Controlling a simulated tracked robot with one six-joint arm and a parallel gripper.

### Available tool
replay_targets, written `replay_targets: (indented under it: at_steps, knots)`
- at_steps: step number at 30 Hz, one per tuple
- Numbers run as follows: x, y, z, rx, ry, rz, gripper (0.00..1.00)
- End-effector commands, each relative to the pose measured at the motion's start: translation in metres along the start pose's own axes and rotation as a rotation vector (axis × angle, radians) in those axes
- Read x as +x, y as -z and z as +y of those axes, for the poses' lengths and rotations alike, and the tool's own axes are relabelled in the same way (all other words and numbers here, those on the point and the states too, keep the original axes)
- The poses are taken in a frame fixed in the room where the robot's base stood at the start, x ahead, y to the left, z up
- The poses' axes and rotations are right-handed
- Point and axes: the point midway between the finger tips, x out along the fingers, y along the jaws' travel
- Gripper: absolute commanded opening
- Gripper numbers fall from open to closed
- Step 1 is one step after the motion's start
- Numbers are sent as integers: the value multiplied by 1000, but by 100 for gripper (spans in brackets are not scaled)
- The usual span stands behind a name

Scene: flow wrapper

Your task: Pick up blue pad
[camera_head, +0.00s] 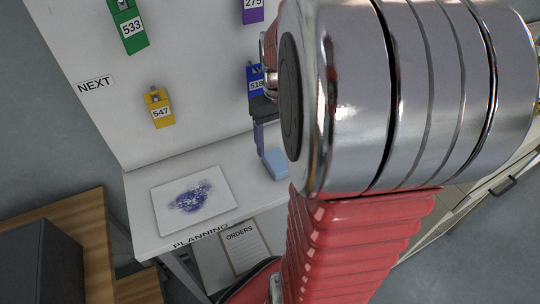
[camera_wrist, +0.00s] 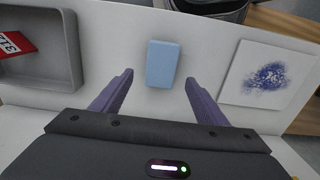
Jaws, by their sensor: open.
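The blue pad (camera_wrist: 162,64) is a light blue block lying on the white shelf, seen in the wrist view just beyond my fingertips. In the head view the blue pad (camera_head: 275,163) shows in part beside my arm, which hides some of it. My gripper (camera_wrist: 158,80) is open, with its two purple fingers apart and nothing between them. The pad lies ahead of the gap between the fingers. In the head view my arm covers most of the gripper; part of a purple finger (camera_head: 259,138) shows above the pad.
A white sheet with a blue ink blot (camera_wrist: 268,77) lies right of the pad in the wrist view. A grey tray (camera_wrist: 72,50) holding a red tag (camera_wrist: 14,44) is at left. In the head view, numbered tags, including a yellow one (camera_head: 159,108), hang on the white board (camera_head: 195,60).

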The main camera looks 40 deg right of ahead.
Motion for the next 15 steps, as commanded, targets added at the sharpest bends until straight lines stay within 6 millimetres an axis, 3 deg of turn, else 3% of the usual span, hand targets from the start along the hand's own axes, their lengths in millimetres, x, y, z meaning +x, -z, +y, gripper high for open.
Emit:
replay_targets:
  at_steps: [4,15]
  knots:
    - [10,0,0,0,0,0,67]
    - [13,0,0,0,0,-1,67]
